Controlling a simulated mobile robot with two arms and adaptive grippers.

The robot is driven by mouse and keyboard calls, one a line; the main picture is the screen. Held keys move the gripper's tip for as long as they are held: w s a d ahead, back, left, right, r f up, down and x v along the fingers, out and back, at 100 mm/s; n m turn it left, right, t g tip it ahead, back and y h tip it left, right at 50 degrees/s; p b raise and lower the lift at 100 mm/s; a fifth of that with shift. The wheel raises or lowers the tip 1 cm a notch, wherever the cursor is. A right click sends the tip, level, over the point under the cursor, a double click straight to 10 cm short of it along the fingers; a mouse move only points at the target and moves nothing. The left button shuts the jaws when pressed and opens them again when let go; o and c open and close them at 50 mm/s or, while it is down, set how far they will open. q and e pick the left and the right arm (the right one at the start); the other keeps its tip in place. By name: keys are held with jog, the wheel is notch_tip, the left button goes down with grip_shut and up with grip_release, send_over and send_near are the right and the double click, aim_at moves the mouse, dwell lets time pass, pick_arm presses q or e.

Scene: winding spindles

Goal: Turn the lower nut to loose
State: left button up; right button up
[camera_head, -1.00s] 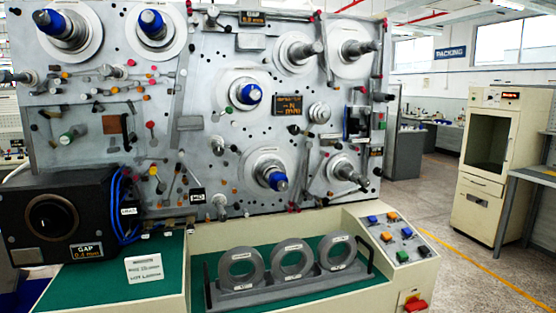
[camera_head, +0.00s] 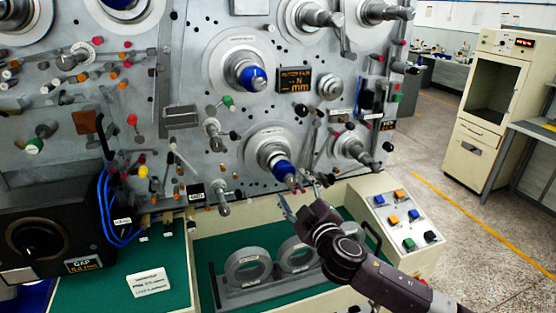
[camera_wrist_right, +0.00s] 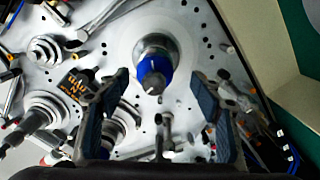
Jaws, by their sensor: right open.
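The lower spindle carries a blue nut (camera_head: 284,171) on a steel hub, low on the grey panel. In the right wrist view the blue nut (camera_wrist_right: 153,73) with its grey tip shows ahead of the fingers, near the upper middle. My right gripper (camera_head: 298,202) is in front of the panel, just below and right of this nut, apart from it. In the right wrist view its two dark finger pads (camera_wrist_right: 158,112) are wide apart with nothing between them. My left gripper is not in view.
An upper blue nut (camera_head: 253,78) sits above the lower one. Knobs and levers crowd the panel around both. A rack of grey rings (camera_head: 248,268) stands on the green surface below. A button console (camera_head: 402,220) is at the right, close to my right arm.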

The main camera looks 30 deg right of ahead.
aim_at(286, 171)
jog(key=shift+w+r, duration=0.1)
jog(key=shift+r, duration=0.4)
jog(key=shift+r+p, duration=0.35)
jog(key=shift+p, duration=0.1)
jog(key=shift+w+d+r, duration=0.1)
jog(key=shift+w, duration=0.2)
jog(key=x, duration=0.2)
jog(key=f+p+x, duration=0.1)
jog(key=x, duration=0.1)
jog(key=shift+w+p, duration=0.2)
jog(key=shift+p, duration=0.1)
jog(key=shift+w+d, duration=0.1)
jog(key=shift+w, duration=0.35)
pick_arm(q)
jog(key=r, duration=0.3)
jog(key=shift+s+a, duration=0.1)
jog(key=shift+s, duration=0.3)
pick_arm(e)
jog(key=shift+r, duration=0.15)
